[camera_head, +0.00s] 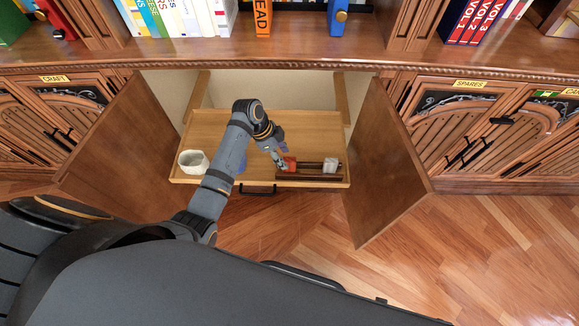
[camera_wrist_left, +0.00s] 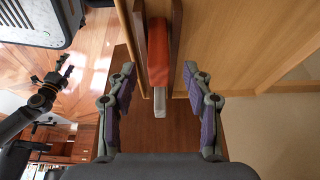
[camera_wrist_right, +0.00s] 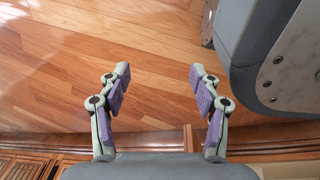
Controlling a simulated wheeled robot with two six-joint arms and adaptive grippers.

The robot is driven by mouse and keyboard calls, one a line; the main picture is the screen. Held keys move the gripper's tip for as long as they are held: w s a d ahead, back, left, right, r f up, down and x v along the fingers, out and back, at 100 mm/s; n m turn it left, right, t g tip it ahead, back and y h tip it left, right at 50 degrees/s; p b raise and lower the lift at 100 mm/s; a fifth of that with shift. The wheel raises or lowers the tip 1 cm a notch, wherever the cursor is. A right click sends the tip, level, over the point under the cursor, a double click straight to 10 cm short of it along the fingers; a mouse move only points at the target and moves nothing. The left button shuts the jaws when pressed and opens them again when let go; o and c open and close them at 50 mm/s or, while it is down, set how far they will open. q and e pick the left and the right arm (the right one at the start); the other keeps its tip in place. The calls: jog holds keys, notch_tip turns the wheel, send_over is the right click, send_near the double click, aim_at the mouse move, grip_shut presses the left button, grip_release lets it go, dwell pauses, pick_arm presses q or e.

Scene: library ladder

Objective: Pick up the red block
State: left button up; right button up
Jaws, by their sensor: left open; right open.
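The red block (camera_head: 291,163) sits in a dark wooden holder (camera_head: 310,178) on the pulled-out shelf (camera_head: 255,126) of the open cabinet. In the left wrist view the red block (camera_wrist_left: 158,50) lies between two dark rails, with a pale end piece (camera_wrist_left: 159,103) below it. My left gripper (camera_head: 280,158) is open at the red block's left end in the head view. Its fingers (camera_wrist_left: 159,72) are apart on either side of the holder's line; contact cannot be told. My right gripper (camera_wrist_right: 159,70) is open and empty above the wooden floor, outside the head view.
A white bowl (camera_head: 193,162) stands at the shelf's left. A whitish block (camera_head: 330,165) is at the holder's right end. Open cabinet doors (camera_head: 125,155) (camera_head: 385,160) flank the shelf. Books stand on the ledge (camera_head: 200,50) above. The floor (camera_head: 490,240) at right is clear.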

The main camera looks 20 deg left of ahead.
aim_at(286, 159)
pick_arm(q)
jog(key=b+x, duration=0.1)
jog(key=x, duration=0.3)
jog(key=shift+d+f, duration=0.1)
jog(key=shift+d, duration=0.15)
jog(key=shift+d+f, duration=0.2)
jog(key=shift+f, duration=0.2)
pick_arm(e)
jog(key=shift+w+r, duration=0.15)
jog(key=shift+w, duration=1)
pick_arm(q)
grip_shut()
